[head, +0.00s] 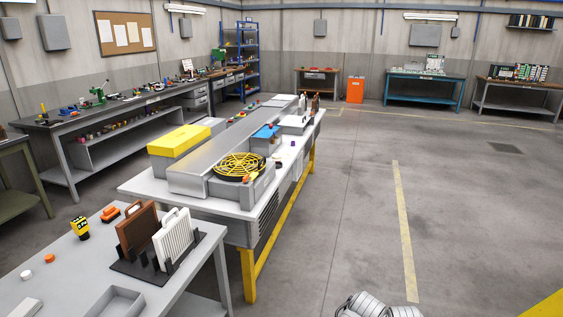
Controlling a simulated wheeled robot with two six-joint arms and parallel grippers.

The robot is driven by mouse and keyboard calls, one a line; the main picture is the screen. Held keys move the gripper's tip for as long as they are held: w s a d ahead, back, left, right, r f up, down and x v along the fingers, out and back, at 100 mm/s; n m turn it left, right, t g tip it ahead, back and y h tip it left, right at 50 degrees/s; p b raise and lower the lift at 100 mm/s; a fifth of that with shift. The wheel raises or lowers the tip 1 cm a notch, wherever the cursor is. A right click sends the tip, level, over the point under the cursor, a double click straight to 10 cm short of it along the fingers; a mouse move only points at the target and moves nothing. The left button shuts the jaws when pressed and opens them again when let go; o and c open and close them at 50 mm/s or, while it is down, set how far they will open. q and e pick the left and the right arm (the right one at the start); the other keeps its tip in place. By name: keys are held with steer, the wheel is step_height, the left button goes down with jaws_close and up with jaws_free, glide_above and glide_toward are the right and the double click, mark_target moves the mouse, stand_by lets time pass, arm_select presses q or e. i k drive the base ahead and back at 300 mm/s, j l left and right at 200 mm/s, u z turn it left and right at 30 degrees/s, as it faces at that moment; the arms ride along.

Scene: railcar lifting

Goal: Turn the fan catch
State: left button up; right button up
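The fan (239,165) has a round yellow grille over a dark centre. It lies flat on the near end of a long grey railcar unit on the middle table. A small orange piece (246,179) shows at the fan's near edge. It is too small to tell whether it is the fan catch or how it is turned.
The unit rests on a white table (150,187) with yellow legs, beside a yellow-topped box (180,139). The near grey table (60,285) holds a rack with a brown and a white panel (175,238). The floor (355,215) to the right is open.

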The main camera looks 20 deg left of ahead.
mark_target(245, 178)
steer(key=i+u, duration=0.35)
steer(key=i, duration=0.4)
steer(key=i+l+u, duration=0.15)
steer(key=i+u, duration=0.2)
steer(key=i, duration=0.4)
steer(key=i+j+u, duration=0.3)
steer(key=i+u, duration=0.35)
steer(key=i+j, duration=0.25)
